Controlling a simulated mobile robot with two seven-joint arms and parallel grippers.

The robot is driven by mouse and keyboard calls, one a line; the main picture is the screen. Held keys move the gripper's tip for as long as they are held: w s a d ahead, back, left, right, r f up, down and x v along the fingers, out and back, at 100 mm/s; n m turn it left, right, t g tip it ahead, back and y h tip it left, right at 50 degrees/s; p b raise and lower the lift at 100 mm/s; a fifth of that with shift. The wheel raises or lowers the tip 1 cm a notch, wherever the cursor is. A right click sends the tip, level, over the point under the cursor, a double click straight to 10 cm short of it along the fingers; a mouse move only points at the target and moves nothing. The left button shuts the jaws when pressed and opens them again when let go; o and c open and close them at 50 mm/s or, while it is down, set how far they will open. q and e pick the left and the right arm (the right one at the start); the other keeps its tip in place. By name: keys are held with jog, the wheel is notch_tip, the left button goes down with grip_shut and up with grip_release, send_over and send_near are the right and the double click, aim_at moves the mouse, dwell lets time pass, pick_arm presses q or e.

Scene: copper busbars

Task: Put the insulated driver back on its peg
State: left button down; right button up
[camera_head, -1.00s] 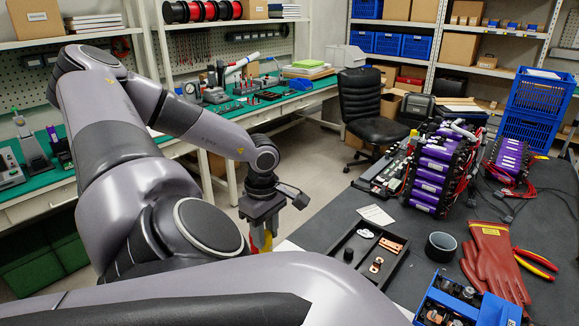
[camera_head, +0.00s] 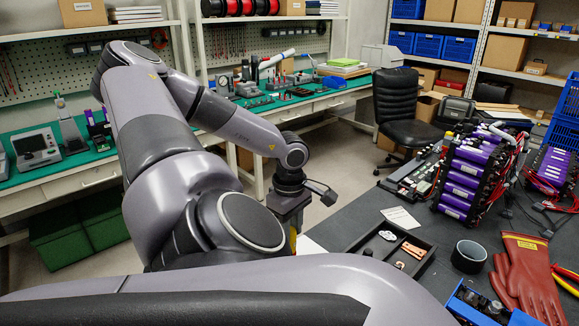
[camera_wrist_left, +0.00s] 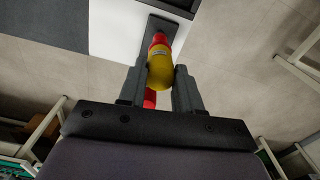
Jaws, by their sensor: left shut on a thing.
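The insulated driver (camera_wrist_left: 160,70) has a yellow and red handle. My left gripper (camera_wrist_left: 161,80) is shut on it, with one finger on each side of the yellow part. In the head view only a sliver of yellow (camera_head: 293,240) shows under my left gripper (camera_head: 291,222), and the rest is hidden behind my arm. In the left wrist view the driver's far red end lies in front of a dark strip (camera_wrist_left: 158,24) on a white and grey surface. I cannot tell whether they touch. I cannot make out the peg. My right gripper is not in view.
The dark table (camera_head: 350,222) at right bears a black tray (camera_head: 420,262), a tape roll (camera_head: 468,256), red gloves (camera_head: 525,275), a blue toolbox (camera_head: 462,303) and a purple battery pack (camera_head: 470,180). A green-topped bench (camera_head: 345,92) and a black chair (camera_head: 405,110) stand behind. Open floor lies between.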

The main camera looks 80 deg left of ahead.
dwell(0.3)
pick_arm(q)
jog(key=shift+f+b, duration=0.8)
jog(key=shift+f, duration=0.3)
jog(key=c, duration=0.7)
grip_release()
notch_tip(320, 180, up, 6)
jog(key=p, duration=0.4)
jog(key=shift+r+p, duration=0.15)
jog(key=shift+p, duration=0.2)
